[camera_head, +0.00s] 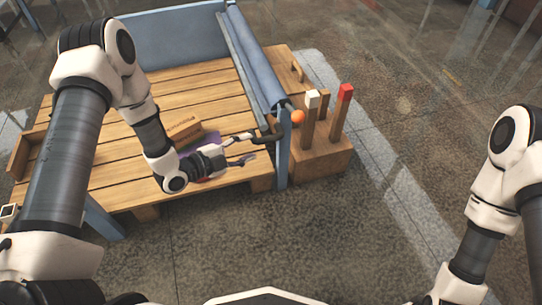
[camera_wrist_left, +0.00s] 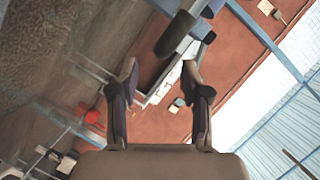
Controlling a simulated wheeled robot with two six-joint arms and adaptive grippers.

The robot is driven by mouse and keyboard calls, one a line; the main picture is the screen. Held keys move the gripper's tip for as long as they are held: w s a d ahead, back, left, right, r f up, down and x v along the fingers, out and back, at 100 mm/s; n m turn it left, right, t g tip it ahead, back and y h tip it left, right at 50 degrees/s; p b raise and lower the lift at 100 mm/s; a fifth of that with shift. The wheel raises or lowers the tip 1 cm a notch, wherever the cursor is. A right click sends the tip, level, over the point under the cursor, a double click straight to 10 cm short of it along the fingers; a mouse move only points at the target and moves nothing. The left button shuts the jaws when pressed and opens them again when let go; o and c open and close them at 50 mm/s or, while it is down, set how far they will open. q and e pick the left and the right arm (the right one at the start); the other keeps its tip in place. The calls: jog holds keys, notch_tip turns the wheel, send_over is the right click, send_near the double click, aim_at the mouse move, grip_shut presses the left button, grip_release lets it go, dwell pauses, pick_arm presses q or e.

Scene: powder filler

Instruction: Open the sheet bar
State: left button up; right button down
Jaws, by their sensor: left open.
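The sheet bar is a long blue-grey bar (camera_head: 250,60) running along the right side of the slatted wooden table. A dark handle (camera_head: 268,136) sticks out at its near end, beside a blue post. My left gripper (camera_head: 248,148) is open, with its fingers pointing right, just left of and slightly below the handle. In the left wrist view, the open fingers (camera_wrist_left: 160,78) have a dark cylinder (camera_wrist_left: 176,34), seemingly the handle, beyond their tips. Nothing is visibly gripped. My right arm shows at the right edge, but its gripper is out of view.
A wooden block (camera_head: 320,160) with white-topped and red-topped levers and an orange ball (camera_head: 298,117) stands right of the post. Floor in front is clear.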

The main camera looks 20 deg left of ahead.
aim_at(258, 142)
pick_arm(q)
jog(key=b+x, duration=0.3)
jog(key=x, duration=0.4)
jog(key=shift+s, duration=0.1)
jog(key=shift+w+d+r, duration=0.1)
jog(key=shift+w+d, duration=0.1)
jog(key=shift+w, duration=0.1)
grip_shut()
